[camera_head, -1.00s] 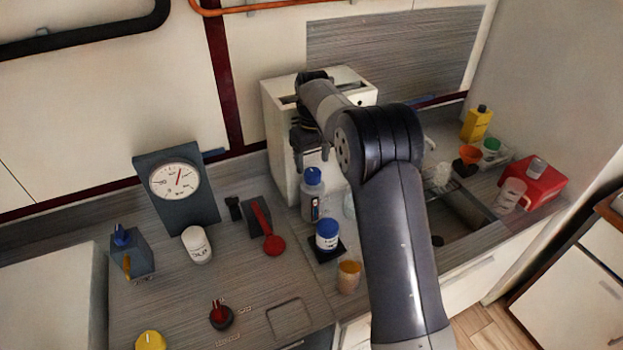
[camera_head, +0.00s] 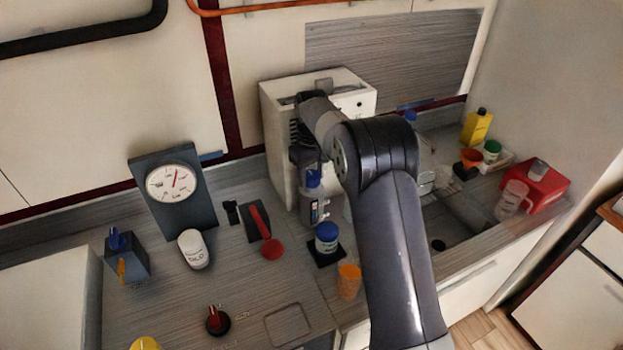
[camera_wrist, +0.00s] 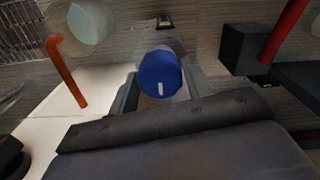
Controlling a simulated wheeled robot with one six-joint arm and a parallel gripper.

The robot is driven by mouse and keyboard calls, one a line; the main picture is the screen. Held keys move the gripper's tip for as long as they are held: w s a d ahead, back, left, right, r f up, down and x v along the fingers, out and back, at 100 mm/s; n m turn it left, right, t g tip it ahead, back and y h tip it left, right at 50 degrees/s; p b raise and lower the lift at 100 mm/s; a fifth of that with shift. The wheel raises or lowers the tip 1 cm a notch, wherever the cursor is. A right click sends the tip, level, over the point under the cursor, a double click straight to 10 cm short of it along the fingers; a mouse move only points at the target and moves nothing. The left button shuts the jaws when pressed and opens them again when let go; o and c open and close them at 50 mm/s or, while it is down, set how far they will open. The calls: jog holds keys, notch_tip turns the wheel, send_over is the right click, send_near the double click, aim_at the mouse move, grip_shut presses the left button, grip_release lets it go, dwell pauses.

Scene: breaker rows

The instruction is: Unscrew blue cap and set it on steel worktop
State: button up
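In the wrist view the blue cap (camera_wrist: 160,73), with a white mark, lies between the two fingers of my gripper (camera_wrist: 160,88). The fingers stand one on each side of it, with what looks like a slim gap, so my gripper looks open. In the head view my gripper (camera_head: 309,160) is just above and behind the cap, partly hidden by my arm. A white jar with a blue lid (camera_head: 326,231) stands nearer on a dark pad.
The white box (camera_head: 275,125) is close behind the bottle. The sink is to the right. The front-left worktop has bare patches.

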jog(key=c, duration=0.5)
jog(key=n+p, duration=0.1)
jog(key=n, duration=0.4)
jog(key=shift+n+p, duration=0.3)
jog(key=shift+p, duration=0.05)
jog(key=n, duration=0.2)
jog(key=n+p, duration=0.1)
jog(key=n, duration=0.2)
jog(key=shift+s+d+r, duration=0.1)
jog(key=shift+d+r, duration=0.05)
jog(key=n, duration=0.5)
jog(key=shift+a+n+p, duration=0.2)
jog(key=shift+n+p, duration=0.1)
jog(key=shift+p, duration=0.05)
jog(key=shift+d+n, duration=0.1)
jog(key=shift+n, duration=0.5)
jog(key=o, duration=0.9)
jog(key=shift+a, duration=0.25)
jog(key=shift+c, duration=0.2)
